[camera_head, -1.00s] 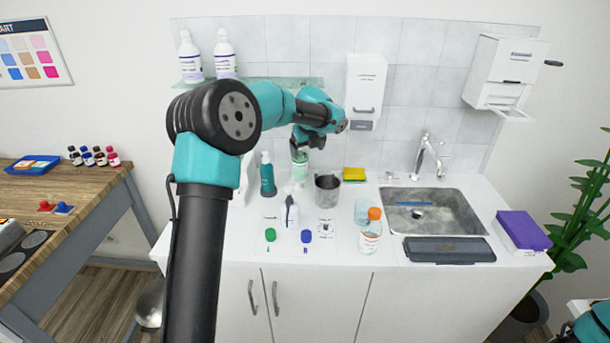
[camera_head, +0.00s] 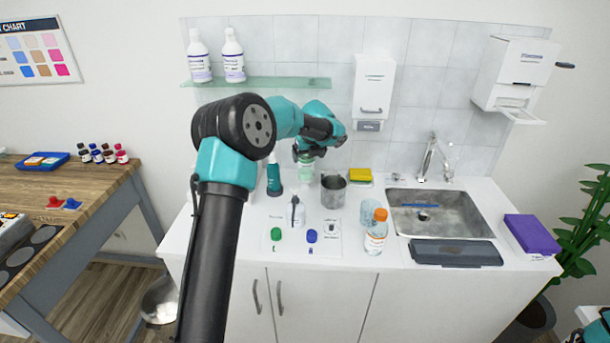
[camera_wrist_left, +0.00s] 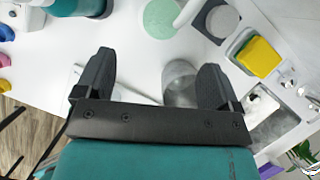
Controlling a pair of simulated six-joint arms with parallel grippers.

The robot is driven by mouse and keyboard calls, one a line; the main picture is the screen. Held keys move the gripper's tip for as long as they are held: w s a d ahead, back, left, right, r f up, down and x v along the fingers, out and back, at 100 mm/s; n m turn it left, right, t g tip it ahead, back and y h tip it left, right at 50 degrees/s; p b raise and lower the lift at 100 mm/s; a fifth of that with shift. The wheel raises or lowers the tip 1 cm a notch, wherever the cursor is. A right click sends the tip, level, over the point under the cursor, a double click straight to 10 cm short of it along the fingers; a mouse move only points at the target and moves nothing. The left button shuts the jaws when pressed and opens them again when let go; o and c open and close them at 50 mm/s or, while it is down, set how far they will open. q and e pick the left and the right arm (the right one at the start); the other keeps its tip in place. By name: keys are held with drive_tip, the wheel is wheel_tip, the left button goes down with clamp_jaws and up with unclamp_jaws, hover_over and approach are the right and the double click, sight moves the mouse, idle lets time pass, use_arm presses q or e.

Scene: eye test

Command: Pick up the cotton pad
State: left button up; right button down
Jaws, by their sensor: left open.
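I cannot make out a cotton pad for sure. My left gripper (camera_head: 305,157) hangs over the back of the white counter (camera_head: 225,230). In the left wrist view its fingers (camera_wrist_left: 153,82) are spread apart with nothing held between them. A pale green round thing (camera_wrist_left: 160,18) lies beyond the fingers in that view; pale green (camera_head: 304,174) also shows just below the gripper in the head view, partly hidden by it. A metal cup (camera_head: 333,192) stands just right of the gripper. My right gripper is out of view.
A teal bottle (camera_head: 274,178) stands left of the gripper. A yellow sponge (camera_head: 360,175) lies behind the cup. An orange-capped bottle (camera_head: 376,236) stands nearer the front edge. The sink (camera_head: 455,228) is to the right. A glass shelf (camera_head: 270,83) and dispenser (camera_head: 373,85) are on the wall.

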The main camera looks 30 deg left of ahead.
use_arm(q)
hover_over(305, 171)
drive_tip(key=s+d, duration=0.2)
drive_tip(key=shift+w+a+f, duration=0.1)
drive_tip(key=shift+f, duration=2.3)
drive_tip(key=shift+f, duration=0.1)
drive_tip(key=shift+x, duration=2.5)
drive_tip(key=shift+w, duration=0.15)
drive_tip(key=shift+c, duration=0.4)
drive_tip(key=c, duration=0.9)
